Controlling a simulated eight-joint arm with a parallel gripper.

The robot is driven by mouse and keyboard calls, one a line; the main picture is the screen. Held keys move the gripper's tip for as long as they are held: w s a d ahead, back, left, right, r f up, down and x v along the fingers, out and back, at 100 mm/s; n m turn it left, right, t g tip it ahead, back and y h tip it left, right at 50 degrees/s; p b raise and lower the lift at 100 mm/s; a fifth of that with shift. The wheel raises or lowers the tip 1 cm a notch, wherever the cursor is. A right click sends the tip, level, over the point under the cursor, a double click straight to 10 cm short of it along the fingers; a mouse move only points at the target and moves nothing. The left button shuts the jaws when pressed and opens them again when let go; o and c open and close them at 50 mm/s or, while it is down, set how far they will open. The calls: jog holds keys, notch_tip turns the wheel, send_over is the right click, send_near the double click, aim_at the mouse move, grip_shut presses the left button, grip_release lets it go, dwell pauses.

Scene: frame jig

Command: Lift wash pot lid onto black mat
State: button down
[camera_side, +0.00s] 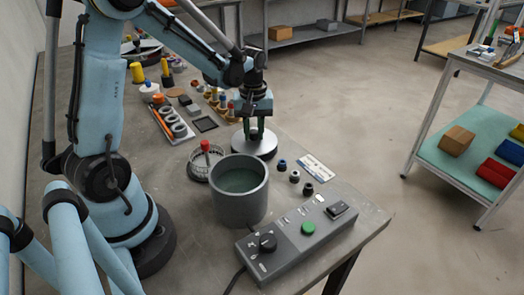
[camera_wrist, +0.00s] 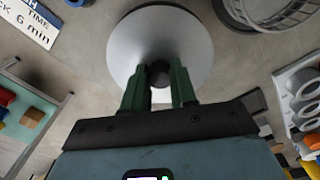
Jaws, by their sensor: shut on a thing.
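The wash pot lid (camera_side: 254,147) is a round silver disc with a dark knob, beyond the pot in the side view. It also fills the top middle of the wrist view (camera_wrist: 160,35). My gripper (camera_side: 254,136) has its green fingers shut on the lid's knob (camera_wrist: 160,70). I cannot tell whether the lid touches the bench or hangs just above it. The grey wash pot (camera_side: 240,203) stands uncovered with dark green liquid inside. A thin dark square (camera_side: 205,124) lies left of the lid; I cannot tell whether it is the black mat.
A wire basket (camera_side: 199,170) with a red-topped thing stands left of the pot. Small dark and blue knobs (camera_side: 294,177) and a label card (camera_side: 315,168) lie to the right. A control box (camera_side: 300,240) with a green button sits in front. Racks and bottles crowd the back left.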

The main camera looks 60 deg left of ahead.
jog(key=shift+f, duration=0.15)
jog(key=shift+f, duration=0.35)
dwell(0.5)
jog(key=c, duration=0.7)
grip_release()
jog(key=shift+o, duration=0.2)
jog(key=shift+r, duration=0.2)
jog(key=shift+r, duration=0.55)
